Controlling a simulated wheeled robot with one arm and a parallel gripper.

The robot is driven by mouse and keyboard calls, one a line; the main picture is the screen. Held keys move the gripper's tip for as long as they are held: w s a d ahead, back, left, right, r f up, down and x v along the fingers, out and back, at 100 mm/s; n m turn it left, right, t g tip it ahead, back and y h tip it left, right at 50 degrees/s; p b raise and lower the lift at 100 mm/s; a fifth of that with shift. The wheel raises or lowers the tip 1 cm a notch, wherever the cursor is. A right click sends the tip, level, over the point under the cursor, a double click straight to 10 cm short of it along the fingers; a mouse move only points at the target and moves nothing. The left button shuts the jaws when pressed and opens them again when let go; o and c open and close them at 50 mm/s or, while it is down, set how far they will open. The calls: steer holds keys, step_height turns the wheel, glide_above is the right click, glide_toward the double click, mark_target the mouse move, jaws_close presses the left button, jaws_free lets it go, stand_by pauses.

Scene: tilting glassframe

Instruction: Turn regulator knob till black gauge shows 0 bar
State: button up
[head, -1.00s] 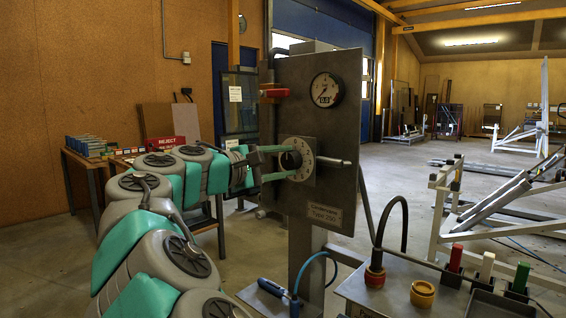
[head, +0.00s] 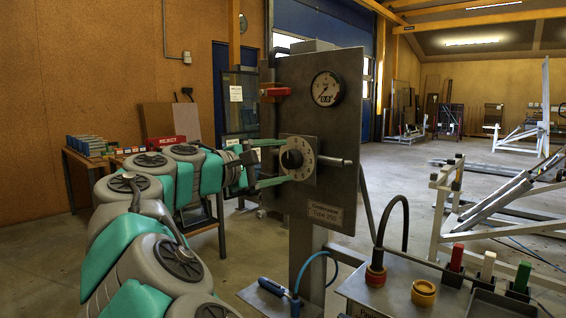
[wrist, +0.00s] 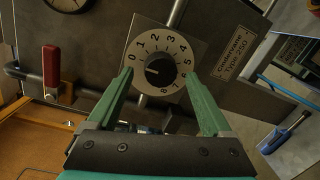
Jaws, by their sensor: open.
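The black-rimmed gauge (head: 326,88) is at the top of the upright grey panel in the head view. Its needle and small readout are too small to read surely. Its lower part shows at the top left of the wrist view (wrist: 68,4). The black regulator knob (head: 292,160) sits below it on a numbered plate. In the wrist view the knob (wrist: 161,72) has a white mark pointing left, near the 0. My gripper (head: 286,162) is open, its green fingers in front of the dial. In the wrist view my gripper (wrist: 157,76) shows its tips apart on both sides of the knob.
A red-handled lever (head: 276,92) is left of the gauge. A metal rod (head: 335,161) sticks out right of the knob. A bench with red and yellow fittings (head: 423,293) stands at lower right. A blue-handled tool (wrist: 283,133) is right in the wrist view.

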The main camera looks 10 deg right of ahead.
steer(key=v, duration=0.6)
steer(key=shift+s, duration=0.15)
